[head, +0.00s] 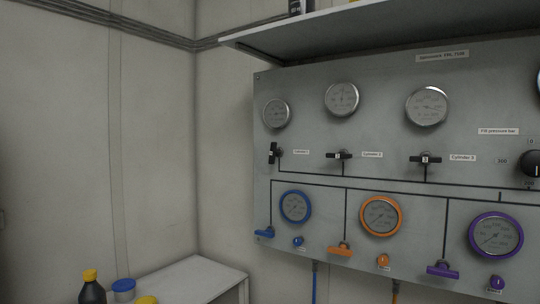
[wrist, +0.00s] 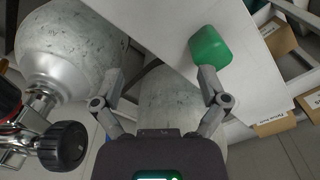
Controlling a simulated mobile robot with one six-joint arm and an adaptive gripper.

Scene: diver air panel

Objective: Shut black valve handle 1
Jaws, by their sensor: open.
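Black valve handle 1 (head: 272,153) is on the left of the grey panel (head: 400,140) in the head view, below the leftmost upper gauge. Its bar stands roughly upright. Black handles 2 (head: 339,156) and 3 (head: 425,159), to its right, lie roughly level. My gripper (wrist: 160,78) shows only in the wrist view, with its fingers spread apart and nothing between them. The panel and handle 1 are not in the wrist view, so the gripper is away from the handle.
A shelf (head: 330,35) juts out above the panel. Coloured handles and gauges fill its lower half. A white counter (head: 200,279) with bottles stands lower left. The wrist view shows a grey cylinder (wrist: 70,45), a black knob (wrist: 62,146), a green object (wrist: 209,47) and cardboard boxes (wrist: 278,38).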

